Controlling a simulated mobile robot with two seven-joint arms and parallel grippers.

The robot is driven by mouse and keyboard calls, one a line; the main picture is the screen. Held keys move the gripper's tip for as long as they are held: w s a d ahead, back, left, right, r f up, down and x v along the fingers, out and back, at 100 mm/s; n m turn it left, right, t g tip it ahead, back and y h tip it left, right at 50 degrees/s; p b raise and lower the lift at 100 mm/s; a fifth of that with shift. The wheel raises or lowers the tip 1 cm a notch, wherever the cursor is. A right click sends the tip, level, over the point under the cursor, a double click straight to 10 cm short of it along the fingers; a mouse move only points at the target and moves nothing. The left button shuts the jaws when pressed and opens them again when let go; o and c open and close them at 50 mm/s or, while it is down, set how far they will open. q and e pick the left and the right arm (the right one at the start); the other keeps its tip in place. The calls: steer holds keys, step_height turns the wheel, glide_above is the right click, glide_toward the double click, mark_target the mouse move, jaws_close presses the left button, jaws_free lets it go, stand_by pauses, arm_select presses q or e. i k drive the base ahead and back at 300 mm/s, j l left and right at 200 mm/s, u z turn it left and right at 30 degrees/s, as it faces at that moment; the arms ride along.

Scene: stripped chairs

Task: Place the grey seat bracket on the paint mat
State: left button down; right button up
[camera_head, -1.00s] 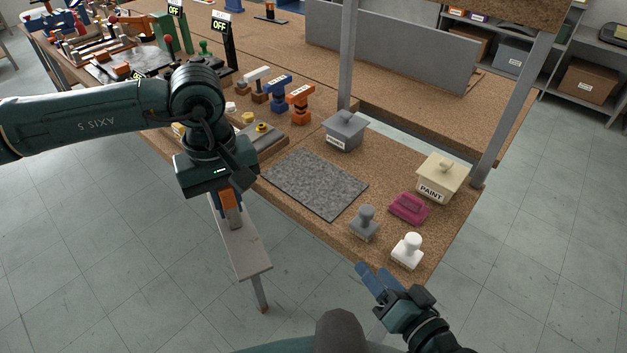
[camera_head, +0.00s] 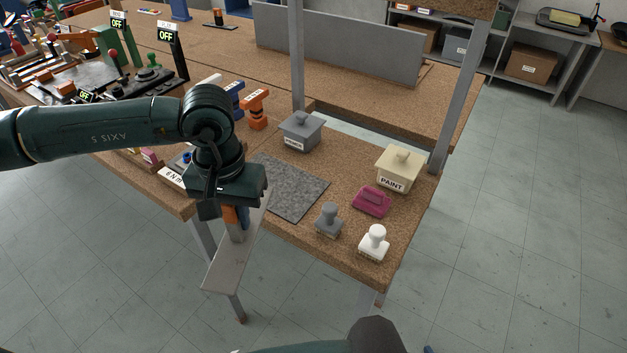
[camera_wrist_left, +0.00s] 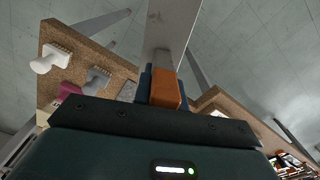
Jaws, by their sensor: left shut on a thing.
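My left gripper (camera_head: 234,217) is shut on the grey seat bracket (camera_head: 228,262), a long flat grey plate. An orange part shows between the blue fingers. The bracket hangs tilted in front of the table's edge, with its lower end toward the bottom left. In the left wrist view the bracket (camera_wrist_left: 172,28) extends upward from the fingers. The paint mat (camera_head: 292,188), a speckled grey square, lies flat and bare on the table to the right of the gripper; its left part is hidden by my arm. Only a blue tip of my right gripper (camera_head: 428,349) shows at the bottom edge.
A grey lidded box (camera_head: 301,131) stands behind the mat. Grey posts rise from the table.

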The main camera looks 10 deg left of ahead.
mark_target(276, 183)
steer(key=i+j+z, duration=0.1)
steer(key=j+z, duration=0.2)
steer(key=z, duration=0.2)
steer(key=j+z, duration=0.3)
steer(key=z, duration=0.2)
steer(key=j+z, duration=0.2)
steer(key=j, duration=0.2)
steer(key=k+j+z, duration=0.2)
steer(key=j, duration=0.8)
steer(key=k+j+z, duration=0.1)
steer(key=j, duration=0.45)
